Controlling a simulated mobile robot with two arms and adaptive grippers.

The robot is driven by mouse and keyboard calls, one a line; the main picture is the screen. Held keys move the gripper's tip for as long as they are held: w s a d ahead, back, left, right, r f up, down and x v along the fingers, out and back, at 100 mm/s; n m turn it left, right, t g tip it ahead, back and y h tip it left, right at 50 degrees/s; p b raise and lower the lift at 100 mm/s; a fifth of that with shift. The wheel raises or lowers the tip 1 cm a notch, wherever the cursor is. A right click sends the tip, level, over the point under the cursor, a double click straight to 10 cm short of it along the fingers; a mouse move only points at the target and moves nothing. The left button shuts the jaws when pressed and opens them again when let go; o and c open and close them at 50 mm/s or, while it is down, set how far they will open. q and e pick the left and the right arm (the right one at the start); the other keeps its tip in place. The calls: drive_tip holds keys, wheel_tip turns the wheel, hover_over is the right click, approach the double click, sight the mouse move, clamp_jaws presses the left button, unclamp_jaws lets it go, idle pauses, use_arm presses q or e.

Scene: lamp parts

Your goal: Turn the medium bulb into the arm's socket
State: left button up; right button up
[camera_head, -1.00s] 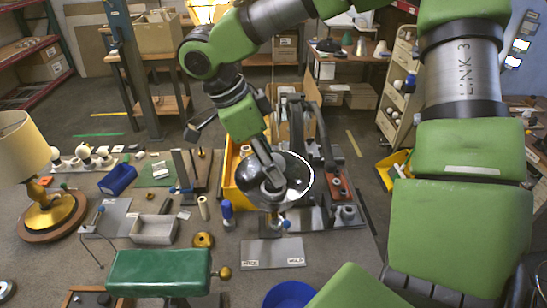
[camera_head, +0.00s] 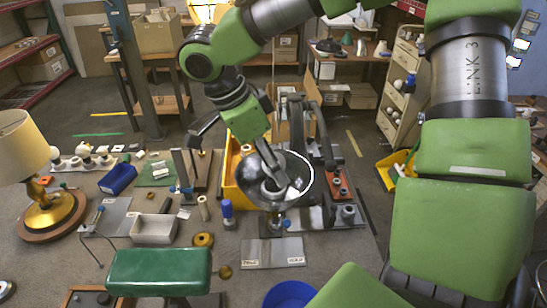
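A dark, shiny bowl-shaped shade (camera_head: 298,178) with a bright rim faces upward in the middle of the bench, on a stand with blue-knobbed fittings below it. My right gripper (camera_head: 273,178) reaches down into the shade from above. A pale round part (camera_head: 270,190) shows at its fingertips, low in the bowl; I cannot tell whether it is the medium bulb or the socket. The fingers hide most of it, and their opening cannot be judged. Several white bulbs (camera_head: 84,151) stand in a row at the far left. My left gripper is not in view.
A lamp with a cream shade (camera_head: 20,150) stands at the left edge. A green lamp shade (camera_head: 160,270) is in front. A yellow bin (camera_head: 231,180) and a dark frame (camera_head: 326,150) crowd the shade. A grey plate (camera_head: 272,252) lies in front.

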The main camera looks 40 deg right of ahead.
drive_tip(key=shift+s+r, duration=0.1)
drive_tip(key=v, duration=1.2)
